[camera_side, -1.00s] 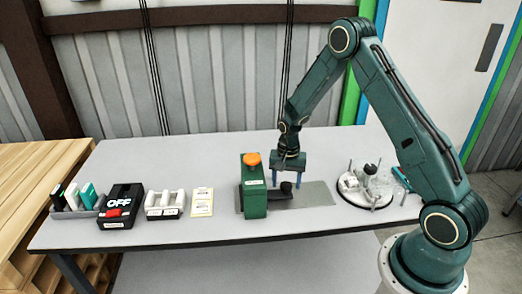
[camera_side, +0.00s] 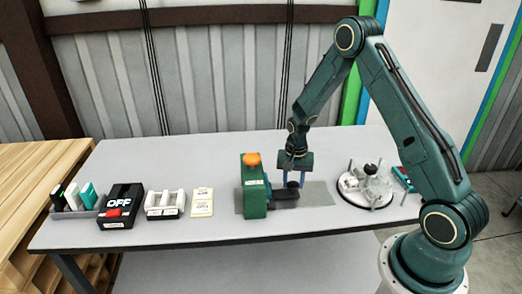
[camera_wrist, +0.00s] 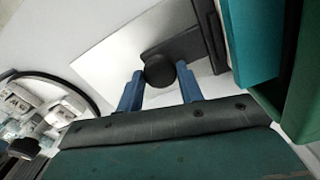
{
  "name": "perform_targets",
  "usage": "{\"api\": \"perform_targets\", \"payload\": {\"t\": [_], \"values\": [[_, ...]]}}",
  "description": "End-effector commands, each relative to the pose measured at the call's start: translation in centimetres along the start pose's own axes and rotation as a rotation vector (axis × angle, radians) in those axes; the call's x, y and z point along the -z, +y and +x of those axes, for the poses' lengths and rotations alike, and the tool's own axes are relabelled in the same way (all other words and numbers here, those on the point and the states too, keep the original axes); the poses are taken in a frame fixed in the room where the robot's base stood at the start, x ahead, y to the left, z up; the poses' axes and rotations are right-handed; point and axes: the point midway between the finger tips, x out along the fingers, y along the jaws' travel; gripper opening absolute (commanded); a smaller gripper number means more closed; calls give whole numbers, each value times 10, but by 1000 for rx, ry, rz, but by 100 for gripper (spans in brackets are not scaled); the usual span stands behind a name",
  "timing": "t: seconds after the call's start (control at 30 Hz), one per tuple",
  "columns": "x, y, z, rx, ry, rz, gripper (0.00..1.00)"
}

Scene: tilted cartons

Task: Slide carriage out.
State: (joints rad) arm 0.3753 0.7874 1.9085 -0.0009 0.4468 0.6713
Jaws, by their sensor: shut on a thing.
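The carriage (camera_side: 284,195) is a dark block with a round black knob (camera_side: 293,185). It sticks out from the right side of a green housing (camera_side: 254,195) with an orange button (camera_side: 252,159) on top. My gripper (camera_side: 294,182) is upright over the carriage, its blue fingers shut on the knob. In the wrist view my gripper (camera_wrist: 160,88) has a finger on each side of the knob (camera_wrist: 160,72), with the dark carriage (camera_wrist: 185,48) behind it and the green housing (camera_wrist: 255,40) at the right. The carriage part inside the housing is hidden.
A grey plate (camera_side: 318,193) lies bare to the right of the carriage. Left of the housing are a cream card (camera_side: 202,202), a white rack (camera_side: 165,204), a black OFF box (camera_side: 120,208) and a grey tray (camera_side: 77,212).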

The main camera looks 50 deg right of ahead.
Motion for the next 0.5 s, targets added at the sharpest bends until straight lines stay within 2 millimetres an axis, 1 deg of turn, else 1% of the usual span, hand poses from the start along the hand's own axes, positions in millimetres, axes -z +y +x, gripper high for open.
{"api": "perform_targets", "payload": {"t": [0.03, 0.1, 0.5], "values": [[4, 11, 0, -1, 1, 6, 0], [7, 24, 0, -1, 1, 7, 0], [26, 91, 0, 0, 3, 7, 0]]}}
